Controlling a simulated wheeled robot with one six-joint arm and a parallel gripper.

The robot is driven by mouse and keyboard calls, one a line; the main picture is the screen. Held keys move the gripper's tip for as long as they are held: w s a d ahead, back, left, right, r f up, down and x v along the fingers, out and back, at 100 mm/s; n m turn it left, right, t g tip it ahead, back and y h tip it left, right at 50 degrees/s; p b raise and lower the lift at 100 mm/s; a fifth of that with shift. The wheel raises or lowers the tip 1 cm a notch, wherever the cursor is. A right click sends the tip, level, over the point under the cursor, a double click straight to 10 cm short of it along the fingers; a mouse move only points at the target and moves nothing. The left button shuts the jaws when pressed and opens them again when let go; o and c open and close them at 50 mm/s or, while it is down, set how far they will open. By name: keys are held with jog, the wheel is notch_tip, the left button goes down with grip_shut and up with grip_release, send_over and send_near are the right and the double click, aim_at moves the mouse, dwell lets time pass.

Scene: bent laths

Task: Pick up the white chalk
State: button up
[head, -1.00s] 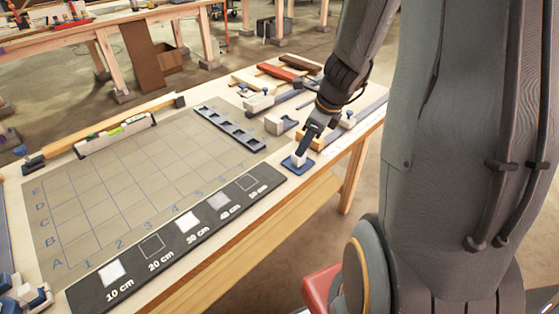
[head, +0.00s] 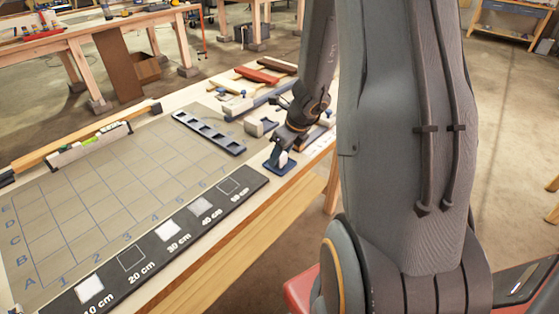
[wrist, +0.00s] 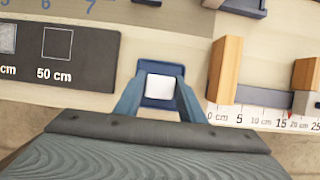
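The white chalk (wrist: 160,87) is a small pale block with a square top, seated in a blue square holder (wrist: 160,68) in the wrist view. In the head view the chalk (head: 283,159) shows as a small white patch at the front right edge of the bench. My gripper (wrist: 160,98) is open, with one blue-grey finger on each side of the chalk. A gap seems to remain between fingers and chalk; contact cannot be told. In the head view my gripper (head: 279,154) is low over the holder and partly hides it.
A black size strip (head: 150,254) and a gridded mat (head: 75,195) lie to the left. A dark slotted rail (head: 208,133) lies beyond. In the wrist view, a wooden block (wrist: 225,70) and a ruler (wrist: 262,117) lie close on the right.

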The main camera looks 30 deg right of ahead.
jog(key=c, duration=0.8)
notch_tip(320, 180, up, 10)
jog(key=p, duration=0.3)
jog(key=shift+p, duration=0.35)
jog(key=o, duration=0.3)
jog(key=shift+c, duration=0.4)
